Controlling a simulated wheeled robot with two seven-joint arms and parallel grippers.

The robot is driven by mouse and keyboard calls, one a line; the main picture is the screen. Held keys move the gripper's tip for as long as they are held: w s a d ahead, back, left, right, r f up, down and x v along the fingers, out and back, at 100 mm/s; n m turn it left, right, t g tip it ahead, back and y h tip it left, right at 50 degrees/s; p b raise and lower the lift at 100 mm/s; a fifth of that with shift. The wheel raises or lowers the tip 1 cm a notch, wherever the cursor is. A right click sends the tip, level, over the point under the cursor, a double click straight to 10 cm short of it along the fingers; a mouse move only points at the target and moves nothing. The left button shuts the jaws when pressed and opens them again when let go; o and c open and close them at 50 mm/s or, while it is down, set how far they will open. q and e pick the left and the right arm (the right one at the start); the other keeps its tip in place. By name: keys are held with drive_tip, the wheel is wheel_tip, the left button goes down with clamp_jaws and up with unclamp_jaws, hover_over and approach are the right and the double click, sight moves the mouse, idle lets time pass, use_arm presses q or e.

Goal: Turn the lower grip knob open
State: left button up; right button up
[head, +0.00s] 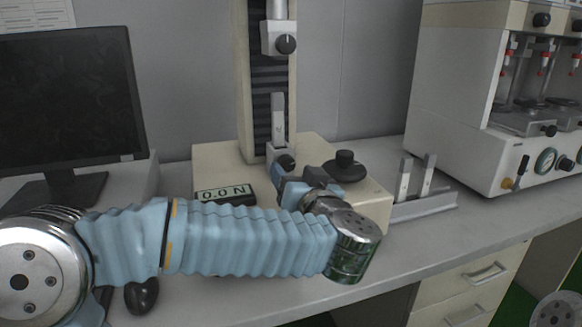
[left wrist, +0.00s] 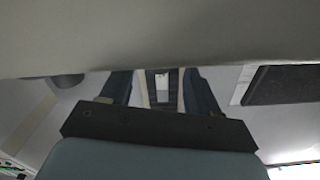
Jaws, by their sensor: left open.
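The test machine's lower grip (head: 278,152) is a small grey block on the beige base. Its dark round lower knob (head: 286,163) faces me. A pale strip (head: 278,118) stands upright above this grip. My left gripper (head: 304,172) is open in front of the base, just right of and nearer than the lower knob. My wrist partly hides the gripper. In the left wrist view the two dark fingers (left wrist: 158,78) stand apart, with the machine's column between them; I cannot make out the knob there. The right gripper is not in view.
The upper grip's knob (head: 286,44) is higher on the column. A 0.0 N display (head: 224,194) lies left. A rack with pale strips (head: 424,209) is right. A monitor (head: 70,100) stands left.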

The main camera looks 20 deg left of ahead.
use_arm(q)
drive_tip(key=shift+x, duration=1.1)
drive_tip(key=c, duration=1)
drive_tip(key=shift+c, duration=0.2)
drive_tip(key=shift+n, duration=0.3)
drive_tip(key=n+b, duration=0.2)
drive_tip(key=n, duration=0.1)
drive_tip(key=shift+f+n, duration=0.1)
drive_tip(key=shift+n, duration=0.3)
drive_tip(key=shift+n+b, duration=0.55)
drive_tip(key=shift+n, duration=0.65)
